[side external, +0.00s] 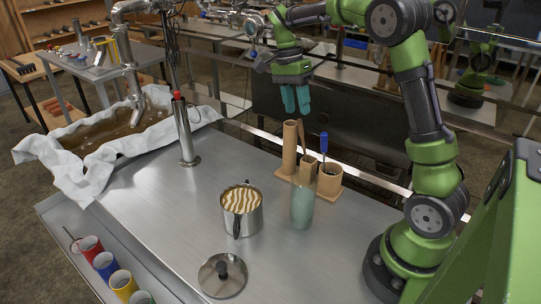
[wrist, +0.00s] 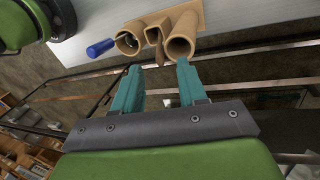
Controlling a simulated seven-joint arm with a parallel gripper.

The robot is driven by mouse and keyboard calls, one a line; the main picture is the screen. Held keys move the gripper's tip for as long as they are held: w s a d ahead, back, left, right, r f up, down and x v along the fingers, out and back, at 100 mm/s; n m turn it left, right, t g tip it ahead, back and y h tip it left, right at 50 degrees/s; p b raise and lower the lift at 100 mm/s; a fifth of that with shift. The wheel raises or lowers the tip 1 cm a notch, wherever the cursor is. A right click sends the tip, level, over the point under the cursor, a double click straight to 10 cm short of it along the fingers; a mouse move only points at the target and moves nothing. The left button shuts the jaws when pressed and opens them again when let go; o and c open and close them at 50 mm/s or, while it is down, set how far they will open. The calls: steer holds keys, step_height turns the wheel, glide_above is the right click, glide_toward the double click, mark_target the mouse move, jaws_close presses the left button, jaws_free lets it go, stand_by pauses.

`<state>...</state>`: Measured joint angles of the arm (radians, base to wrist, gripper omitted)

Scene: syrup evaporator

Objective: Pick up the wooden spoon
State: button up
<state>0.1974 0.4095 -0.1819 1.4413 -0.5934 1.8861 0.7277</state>
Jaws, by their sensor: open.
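The wooden spoon (side external: 300,136) appears to be the thin brown handle standing tilted in the middle compartment of a wooden holder (side external: 330,192). The part inside is hidden. In the wrist view its handle (wrist: 158,53) shows at the middle compartment, between my fingertips in the picture. My gripper (side external: 296,111) is above the holder, fingers pointing down, open and empty. Its teal fingers (wrist: 158,66) are apart, with nothing touching them.
A tall wooden tube (side external: 289,148) and a cup with a blue-handled tool (side external: 323,143) flank the spoon. A greenish bottle (side external: 302,205) stands in front. A steel pot (side external: 241,210) and lid (side external: 223,275) are further left, with bare metal table (side external: 160,220) around them.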

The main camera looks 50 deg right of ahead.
steer(key=shift+x, duration=1.55)
jaws_close()
step_height(320, 180, up, 11)
steer(key=shift+r, duration=0.1)
